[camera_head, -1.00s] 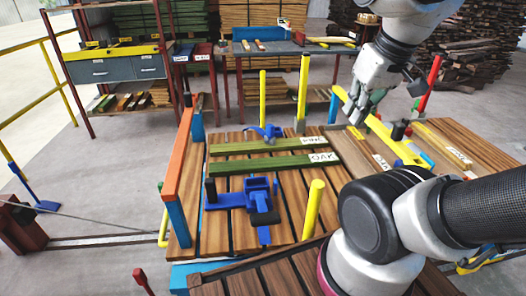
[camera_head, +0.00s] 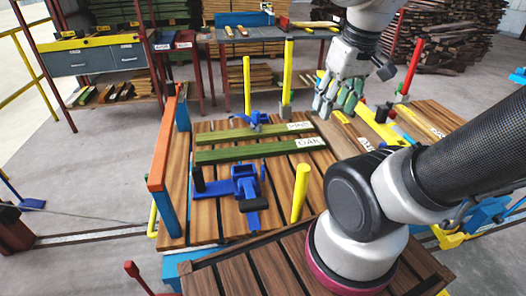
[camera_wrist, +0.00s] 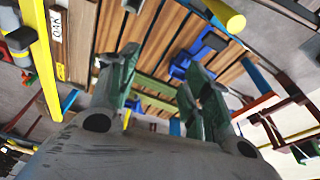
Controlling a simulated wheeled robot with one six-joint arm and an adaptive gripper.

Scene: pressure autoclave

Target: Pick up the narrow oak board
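The narrow oak board (camera_head: 255,151) is a long green strip with a white OAK label at its right end. It lies flat on the slatted wooden table (camera_head: 225,221). A similar green board with a label that seems to read PINE (camera_head: 250,132) lies parallel just behind it. My gripper (camera_head: 325,108) is above the table's right rear part, right of both boards and apart from them. In the wrist view my gripper (camera_wrist: 163,75) is open and empty. Green strips (camera_wrist: 155,86) show beyond and between its fingers; I cannot tell there which is oak.
A blue clamp (camera_head: 245,186) stands in front of the boards. Yellow posts (camera_head: 300,193) rise at the front and rear (camera_head: 288,75). An orange rail (camera_head: 164,140) edges the left side. A yellow beam (camera_head: 375,122) and another labelled board lie at right.

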